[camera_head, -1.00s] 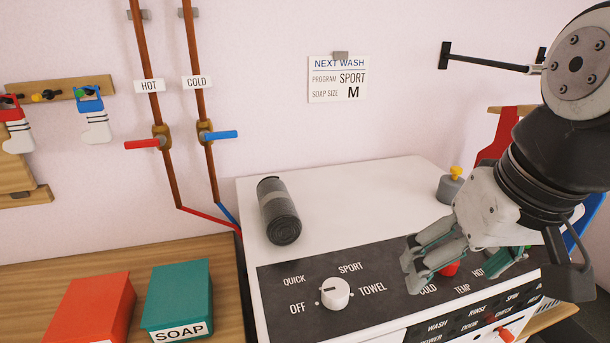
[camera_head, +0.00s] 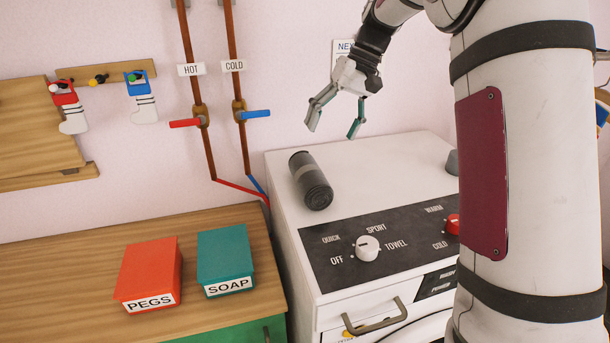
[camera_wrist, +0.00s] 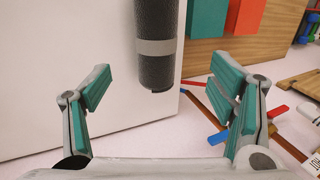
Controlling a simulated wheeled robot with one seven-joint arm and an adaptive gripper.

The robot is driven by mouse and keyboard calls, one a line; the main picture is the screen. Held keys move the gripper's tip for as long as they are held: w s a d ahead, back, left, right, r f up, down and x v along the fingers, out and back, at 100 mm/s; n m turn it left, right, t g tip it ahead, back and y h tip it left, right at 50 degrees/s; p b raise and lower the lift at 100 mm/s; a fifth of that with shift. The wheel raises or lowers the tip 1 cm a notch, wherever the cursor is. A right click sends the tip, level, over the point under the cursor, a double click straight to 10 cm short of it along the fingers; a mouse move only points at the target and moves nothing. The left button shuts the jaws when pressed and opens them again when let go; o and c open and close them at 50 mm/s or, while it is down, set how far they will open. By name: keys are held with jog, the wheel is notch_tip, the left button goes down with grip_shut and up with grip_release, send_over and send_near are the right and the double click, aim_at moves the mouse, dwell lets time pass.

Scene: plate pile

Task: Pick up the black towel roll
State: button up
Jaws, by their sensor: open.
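The black towel roll (camera_head: 312,182) lies on its side on the white washing machine top, near its left edge, with a grey band around its middle. In the wrist view the roll (camera_wrist: 158,65) shows beyond and between the open fingers, its far end cut off by the frame's top. My gripper (camera_head: 335,118) is open and empty, above the machine top, up and slightly right of the roll in the head view. In the wrist view my gripper (camera_wrist: 166,92) has its two green-padded fingers wide apart, and neither seems to touch the roll.
The white washing machine (camera_head: 400,165) has a dial panel (camera_head: 375,240) in front. A red pegs box (camera_head: 150,270) and a green soap box (camera_head: 225,257) stand on the wooden counter (camera_head: 60,260) to the left. Hot and cold pipes (camera_head: 200,150) run down the wall behind.

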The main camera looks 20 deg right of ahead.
aim_at(316, 171)
jog(key=p+x, duration=0.1)
jog(key=x, duration=0.7)
jog(key=shift+f+p, duration=0.3)
jog(key=shift+f, duration=0.05)
jog(key=x, duration=0.1)
jog(key=p+x, duration=0.1)
jog(key=x, duration=0.2)
jog(key=shift+s+d+f+p, duration=0.1)
jog(key=shift+s+p, duration=0.25)
jog(key=shift+w+a+f, duration=0.1)
jog(key=shift+a+f, duration=0.1)
jog(key=shift+f, duration=0.3)
jog(key=c, duration=1.4)
